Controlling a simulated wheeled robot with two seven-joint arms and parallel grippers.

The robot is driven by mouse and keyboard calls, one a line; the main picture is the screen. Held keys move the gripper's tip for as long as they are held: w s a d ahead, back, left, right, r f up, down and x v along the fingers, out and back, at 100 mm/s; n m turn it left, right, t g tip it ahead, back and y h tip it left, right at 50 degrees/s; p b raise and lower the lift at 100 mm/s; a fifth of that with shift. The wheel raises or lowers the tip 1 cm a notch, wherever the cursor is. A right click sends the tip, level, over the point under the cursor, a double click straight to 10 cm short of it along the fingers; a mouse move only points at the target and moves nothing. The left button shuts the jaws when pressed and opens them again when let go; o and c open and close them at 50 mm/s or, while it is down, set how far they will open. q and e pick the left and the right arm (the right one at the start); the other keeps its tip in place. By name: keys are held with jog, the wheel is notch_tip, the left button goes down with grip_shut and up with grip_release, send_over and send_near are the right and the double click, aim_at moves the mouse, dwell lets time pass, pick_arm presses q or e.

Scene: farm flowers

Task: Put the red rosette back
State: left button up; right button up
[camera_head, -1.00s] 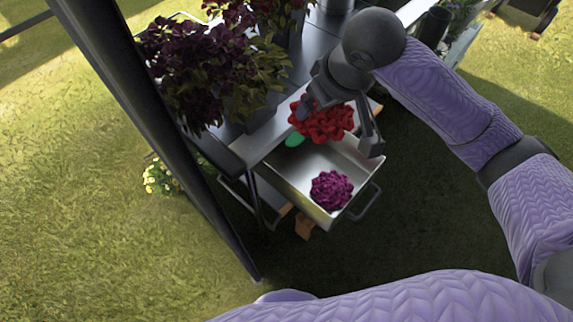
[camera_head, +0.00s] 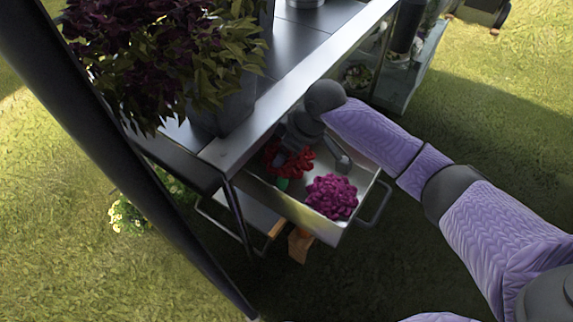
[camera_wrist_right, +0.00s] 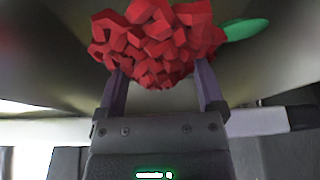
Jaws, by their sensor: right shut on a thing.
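The red rosette (camera_head: 293,161) is inside the open metal drawer (camera_head: 317,226), toward its back left. My right gripper (camera_head: 305,155) reaches down into the drawer and is shut on the rosette. In the right wrist view the red rosette (camera_wrist_right: 155,42) sits between the two fingers of my right gripper (camera_wrist_right: 160,88). Whether it touches the drawer floor I cannot tell. A magenta rosette (camera_head: 331,196) lies in the drawer to the right of it. My left gripper is not in view.
A green object (camera_head: 283,184) lies beside the red rosette; it also shows in the wrist view (camera_wrist_right: 246,29). The metal table (camera_head: 305,75) overhangs the drawer's back. A potted dark-leaved plant (camera_head: 165,55) stands on it. A dark post (camera_head: 120,170) crosses the left. Grass lies around.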

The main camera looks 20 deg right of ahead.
aim_at(288, 162)
notch_tip(288, 162, down, 4)
jog(key=shift+f+b, duration=0.25)
jog(key=shift+b, duration=0.75)
jog(key=shift+r, duration=0.15)
jog(key=o, duration=0.9)
pick_arm(q)
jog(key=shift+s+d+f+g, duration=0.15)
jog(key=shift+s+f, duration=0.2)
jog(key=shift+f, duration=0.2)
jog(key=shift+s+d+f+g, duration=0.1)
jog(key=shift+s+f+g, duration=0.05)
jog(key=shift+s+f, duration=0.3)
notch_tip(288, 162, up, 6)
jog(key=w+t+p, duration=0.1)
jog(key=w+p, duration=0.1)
jog(key=p, duration=0.5)
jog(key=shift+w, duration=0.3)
pick_arm(e)
jog(key=v, duration=1.2)
jog(key=shift+a+r, duration=0.1)
